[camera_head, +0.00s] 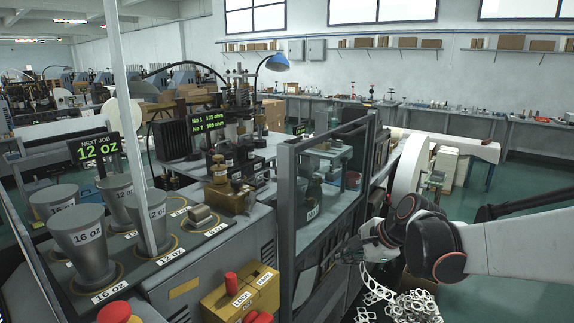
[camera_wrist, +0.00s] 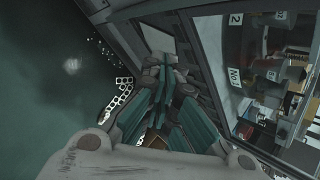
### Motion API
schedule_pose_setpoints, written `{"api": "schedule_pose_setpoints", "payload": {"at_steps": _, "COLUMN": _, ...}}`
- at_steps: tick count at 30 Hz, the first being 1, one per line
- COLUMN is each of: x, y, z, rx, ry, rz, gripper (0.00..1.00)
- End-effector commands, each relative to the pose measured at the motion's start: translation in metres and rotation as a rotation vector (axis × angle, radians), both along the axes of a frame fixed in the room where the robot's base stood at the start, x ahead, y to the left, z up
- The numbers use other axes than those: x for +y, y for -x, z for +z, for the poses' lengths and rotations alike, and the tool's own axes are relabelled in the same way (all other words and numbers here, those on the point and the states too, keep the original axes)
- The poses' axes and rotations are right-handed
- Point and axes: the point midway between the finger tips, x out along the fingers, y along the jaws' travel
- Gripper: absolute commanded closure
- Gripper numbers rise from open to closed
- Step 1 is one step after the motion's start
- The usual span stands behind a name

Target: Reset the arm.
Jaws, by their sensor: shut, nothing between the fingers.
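My arm reaches in from the right in the head view. My gripper (camera_head: 352,250) is by the right side of the machine (camera_head: 325,220), near its grey frame. In the wrist view my gripper (camera_wrist: 163,75) points along the machine's side panel (camera_wrist: 195,40), with its fingers together and nothing held between them. I cannot tell whether the fingertips touch the panel.
Chain-like white scrap (camera_head: 410,305) lies in a heap below my gripper. Metal cup moulds (camera_head: 82,243) stand on the left, near a yellow lock box (camera_head: 240,295) and red buttons (camera_head: 115,312). A white roll (camera_head: 409,165) stands behind my arm. Green floor at right is open.

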Motion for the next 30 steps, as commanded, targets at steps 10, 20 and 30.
{"api": "schedule_pose_setpoints", "payload": {"at_steps": 10, "x": -0.008, "y": 0.097, "z": 0.037, "rx": -0.169, "ry": 0.379, "rz": 0.337, "gripper": 1.0}}
{"api": "schedule_pose_setpoints", "payload": {"at_steps": 20, "x": -0.023, "y": 0.186, "z": 0.044, "rx": -0.29, "ry": 0.741, "rz": 0.686, "gripper": 1.0}}
{"api": "schedule_pose_setpoints", "payload": {"at_steps": 30, "x": -0.039, "y": 0.25, "z": 0.031, "rx": -0.358, "ry": 1.043, "rz": 1.001, "gripper": 1.0}}
